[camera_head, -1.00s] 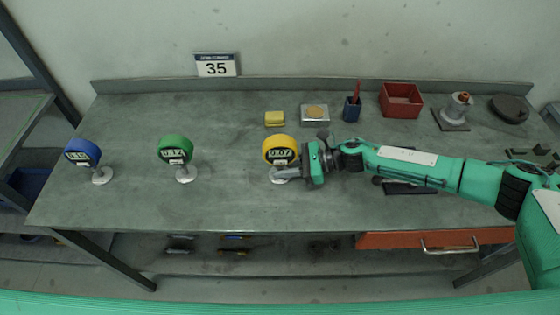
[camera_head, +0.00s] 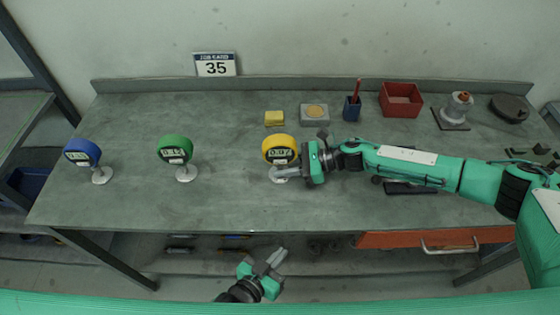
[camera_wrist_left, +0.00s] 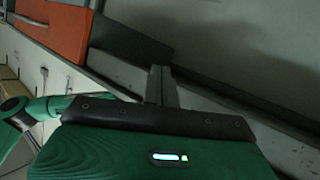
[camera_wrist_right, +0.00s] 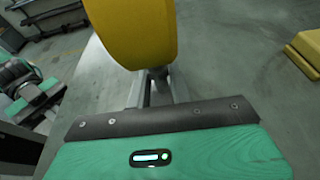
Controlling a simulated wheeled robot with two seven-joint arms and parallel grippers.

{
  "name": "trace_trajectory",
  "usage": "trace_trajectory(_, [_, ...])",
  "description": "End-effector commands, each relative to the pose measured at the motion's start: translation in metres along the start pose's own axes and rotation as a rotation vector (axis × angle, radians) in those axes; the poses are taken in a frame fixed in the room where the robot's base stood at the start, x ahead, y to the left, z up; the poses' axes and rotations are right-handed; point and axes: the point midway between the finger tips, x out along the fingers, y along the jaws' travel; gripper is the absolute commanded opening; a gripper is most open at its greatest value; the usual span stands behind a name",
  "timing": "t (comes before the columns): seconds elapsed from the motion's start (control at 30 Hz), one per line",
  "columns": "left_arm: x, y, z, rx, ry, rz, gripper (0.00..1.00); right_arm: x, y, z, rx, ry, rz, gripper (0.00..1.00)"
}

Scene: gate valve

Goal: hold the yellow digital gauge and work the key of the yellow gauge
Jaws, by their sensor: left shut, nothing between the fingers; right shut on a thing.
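The yellow gauge (camera_head: 281,149) stands upright on a round white base at the middle front of the bench, its dark display facing me. In the right wrist view its yellow back (camera_wrist_right: 135,30) is close above the fingers. My right gripper (camera_head: 276,174) comes from the right and is shut on the gauge's stem below the dial. The key is too small to make out. My left gripper (camera_head: 277,257) is below the bench's front edge, shut and empty, apart from the gauge. Its shut fingers (camera_wrist_left: 161,85) show in the left wrist view.
A blue gauge (camera_head: 82,152) and a green gauge (camera_head: 175,149) stand to the left. A yellow block (camera_head: 275,118), a grey box (camera_head: 315,115), a blue cup (camera_head: 352,108) and a red bin (camera_head: 401,99) are behind. The bench's front edge lies above my left gripper.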

Motion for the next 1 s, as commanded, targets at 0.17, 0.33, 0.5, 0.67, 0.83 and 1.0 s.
trace_trajectory(0.17, [-0.018,0.019,-0.089,-0.048,0.122,0.050,0.00,0.000,0.000,0.000,0.000,0.000,0.001,0.08])
trace_trajectory(0.33, [-0.011,0.002,-0.137,-0.176,0.073,0.070,0.00,0.000,0.000,0.000,0.000,0.000,0.001,0.08])
trace_trajectory(0.5, [-0.013,-0.004,-0.164,-0.254,0.038,0.090,0.00,0.000,0.000,0.000,0.000,0.000,0.000,0.08])
trace_trajectory(0.67, [-0.015,-0.005,-0.174,-0.281,0.024,0.099,0.00,0.000,0.000,0.000,0.000,0.000,0.000,0.08])
trace_trajectory(0.83, [-0.015,-0.005,-0.174,-0.285,0.021,0.100,0.00,0.000,0.000,0.000,0.000,0.000,0.000,0.09])
trace_trajectory(1.0, [-0.015,-0.005,-0.174,-0.284,0.021,0.100,0.00,0.000,0.000,0.000,0.000,0.000,0.000,0.09])
